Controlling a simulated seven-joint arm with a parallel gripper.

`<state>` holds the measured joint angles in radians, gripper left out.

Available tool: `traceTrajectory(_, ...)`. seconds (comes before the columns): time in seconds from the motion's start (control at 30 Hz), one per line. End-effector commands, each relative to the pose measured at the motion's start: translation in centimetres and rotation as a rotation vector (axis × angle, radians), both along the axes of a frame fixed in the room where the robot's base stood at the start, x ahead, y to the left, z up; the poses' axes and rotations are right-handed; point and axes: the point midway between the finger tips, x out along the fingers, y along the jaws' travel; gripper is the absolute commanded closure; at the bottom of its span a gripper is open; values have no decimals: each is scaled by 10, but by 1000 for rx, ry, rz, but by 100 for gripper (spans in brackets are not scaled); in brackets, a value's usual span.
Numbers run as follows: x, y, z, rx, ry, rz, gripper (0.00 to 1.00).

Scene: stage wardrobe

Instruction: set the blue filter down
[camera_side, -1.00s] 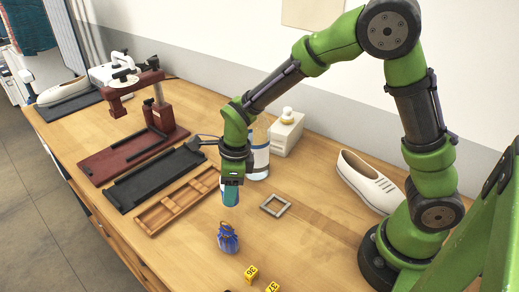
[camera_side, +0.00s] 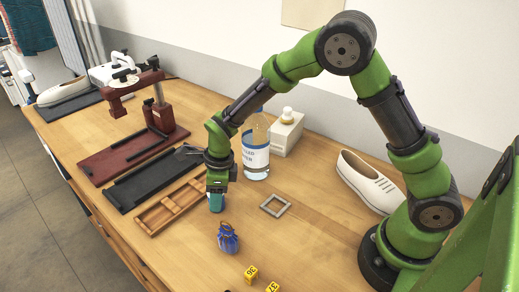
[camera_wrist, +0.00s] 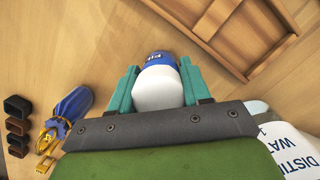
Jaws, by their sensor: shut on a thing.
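My gripper (camera_side: 217,204) points down with its teal fingers low over the table, just right of the wooden divided tray. In the wrist view my gripper (camera_wrist: 160,82) is shut on a rounded thing with a white body and a blue lettered end, which I take for the blue filter (camera_wrist: 155,92). It sits between the two fingers. In the side view the fingers hide most or all of it. I cannot tell whether its lower end touches the table.
The wooden divided tray (camera_side: 152,220) is close on the left, a blue drawstring pouch (camera_side: 228,241) in front. A water bottle (camera_side: 256,158) stands behind; a grey square frame (camera_side: 275,205) lies to the right. Yellow numbered markers (camera_side: 250,273) are near the front. Bare wood surrounds the gripper.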

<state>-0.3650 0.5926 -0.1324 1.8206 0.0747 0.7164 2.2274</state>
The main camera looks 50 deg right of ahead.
Motion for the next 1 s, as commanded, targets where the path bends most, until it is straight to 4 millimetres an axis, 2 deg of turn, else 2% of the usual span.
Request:
traceTrajectory(0.03, 0, 0, -1, -1, 1, 0, 50)
traceTrajectory(0.17, 0, 0, -1, -1, 1, 0, 30)
traceTrajectory(0.2, 0, 0, -1, -1, 1, 0, 27)
traceTrajectory(0.43, 0, 0, 0, -1, 1, 0, 27)
traceTrajectory(0.57, 0, 0, 7, 0, -2, 1, 27)
traceTrajectory(0.67, -1, -2, 22, 0, -4, 1, 27)
traceTrajectory(1.0, -9, -9, 93, 1, -5, 2, 27)
